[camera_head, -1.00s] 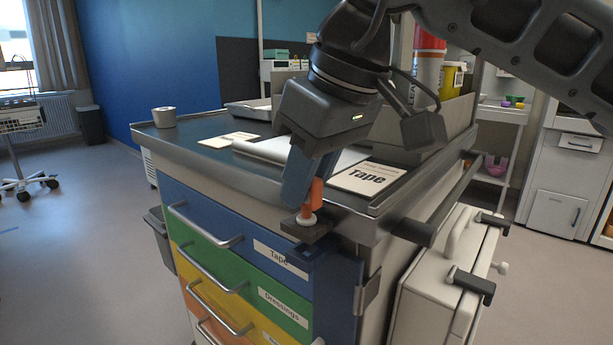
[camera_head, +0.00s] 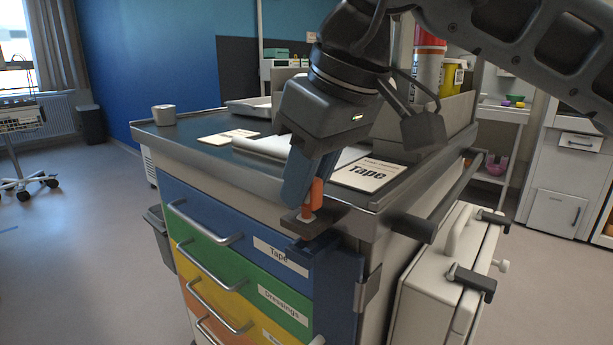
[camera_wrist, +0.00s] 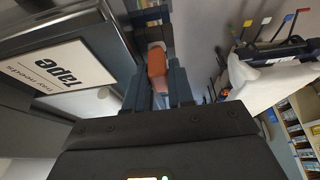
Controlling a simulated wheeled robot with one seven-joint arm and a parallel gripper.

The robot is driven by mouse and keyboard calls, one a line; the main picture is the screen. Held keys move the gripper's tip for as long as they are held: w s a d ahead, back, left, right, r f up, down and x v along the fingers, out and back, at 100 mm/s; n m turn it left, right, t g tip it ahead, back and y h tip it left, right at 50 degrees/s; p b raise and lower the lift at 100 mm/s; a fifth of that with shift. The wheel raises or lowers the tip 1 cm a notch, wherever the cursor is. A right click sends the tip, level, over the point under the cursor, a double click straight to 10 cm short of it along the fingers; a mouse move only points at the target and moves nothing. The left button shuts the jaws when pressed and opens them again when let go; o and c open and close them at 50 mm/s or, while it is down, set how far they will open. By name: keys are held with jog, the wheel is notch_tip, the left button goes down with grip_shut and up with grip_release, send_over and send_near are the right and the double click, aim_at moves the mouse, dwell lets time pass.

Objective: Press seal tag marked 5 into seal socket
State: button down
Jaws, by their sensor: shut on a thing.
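The orange seal tag (camera_head: 316,194) stands roughly upright, with a small white part at its foot. My gripper (camera_head: 306,190) is shut on it above the front corner of the cart. The dark brown seal socket (camera_head: 326,222) is a small block at that corner, directly under the tag. The tag's white foot is at the socket's top, mostly hidden; I cannot tell how deep it sits. In the wrist view the orange tag (camera_wrist: 157,69) shows between my two fingers. No number is legible on it.
The cart top (camera_head: 196,130) carries a Tape card (camera_head: 368,175), another card (camera_head: 228,137) and a grey cup (camera_head: 164,115). Labelled drawers with handles (camera_head: 205,228) lie below. A pale case (camera_head: 448,270) hangs on the cart's right side. Open floor lies left.

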jog(key=shift+f+b, duration=0.7)
jog(key=shift+f, duration=0.1)
dwell(0.5)
dwell(0.4)
jog(key=c, duration=1)
grip_release()
jog(key=shift+o, duration=0.5)
jog(key=shift+w+d, duration=0.1)
jog(key=c, duration=0.4)
jog(key=shift+o, duration=0.5)
jog(key=shift+r, duration=0.15)
